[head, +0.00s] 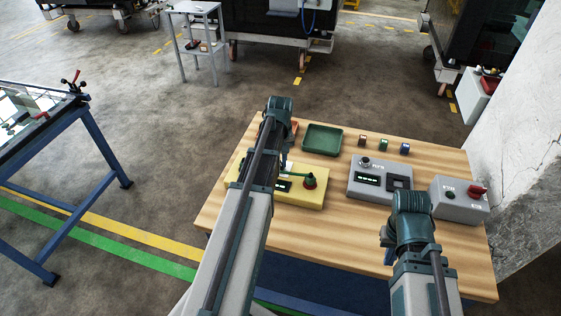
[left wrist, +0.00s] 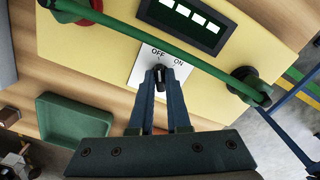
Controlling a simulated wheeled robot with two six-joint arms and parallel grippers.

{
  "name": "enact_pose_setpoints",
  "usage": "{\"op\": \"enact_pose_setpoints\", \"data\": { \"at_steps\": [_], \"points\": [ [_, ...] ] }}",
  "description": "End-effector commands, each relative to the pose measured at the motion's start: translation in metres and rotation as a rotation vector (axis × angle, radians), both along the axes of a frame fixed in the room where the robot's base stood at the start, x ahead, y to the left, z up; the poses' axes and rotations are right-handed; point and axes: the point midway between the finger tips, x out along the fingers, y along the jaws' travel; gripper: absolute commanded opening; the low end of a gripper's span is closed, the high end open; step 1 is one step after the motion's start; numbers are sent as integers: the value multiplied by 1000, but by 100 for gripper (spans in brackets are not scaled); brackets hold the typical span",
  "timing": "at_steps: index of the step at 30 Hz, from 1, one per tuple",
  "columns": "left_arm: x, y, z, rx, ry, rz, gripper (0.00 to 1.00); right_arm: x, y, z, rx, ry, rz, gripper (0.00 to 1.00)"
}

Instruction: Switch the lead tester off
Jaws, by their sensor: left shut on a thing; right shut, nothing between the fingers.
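The lead tester is a yellow box (head: 313,198) on the wooden bench, partly hidden behind my left arm. It also shows in the left wrist view (left wrist: 85,38), with a lit display (left wrist: 187,22) and a green lead (left wrist: 170,48) across its face. Its switch has a white plate (left wrist: 145,66) marked OFF and ON. My left gripper (left wrist: 160,80) is shut on the small dark switch lever (left wrist: 160,73), which appears to point toward the OFF mark. The fingers hide much of the lever. My right gripper (head: 388,256) is shut and empty over the bench's front right.
On the wooden bench (head: 335,236) are a green tray (head: 322,138), a grey box with a display (head: 376,193), a grey box with a red knob (head: 458,208) and small coloured pieces (head: 383,143). A concrete pillar (head: 515,150) stands close at the right.

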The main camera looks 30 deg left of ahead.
Motion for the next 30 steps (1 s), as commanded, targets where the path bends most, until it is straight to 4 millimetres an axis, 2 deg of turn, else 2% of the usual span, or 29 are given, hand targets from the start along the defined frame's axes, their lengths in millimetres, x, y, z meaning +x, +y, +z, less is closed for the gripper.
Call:
{"op": "enact_pose_setpoints", "data": {
  "at_steps": [14,15,19,30],
  "points": [
    [0,0,0,0,0,13,0,0,0,0,0,0,0,0],
    [0,0,0,0,0,13,22,0,0,0,0,0,0,0],
    [0,0,0,0,0,13,45,0,0,0,0,0,0,0],
    [0,0,2,0,0,12,45,0,0,2,0,0,0,0]
  ]
}}
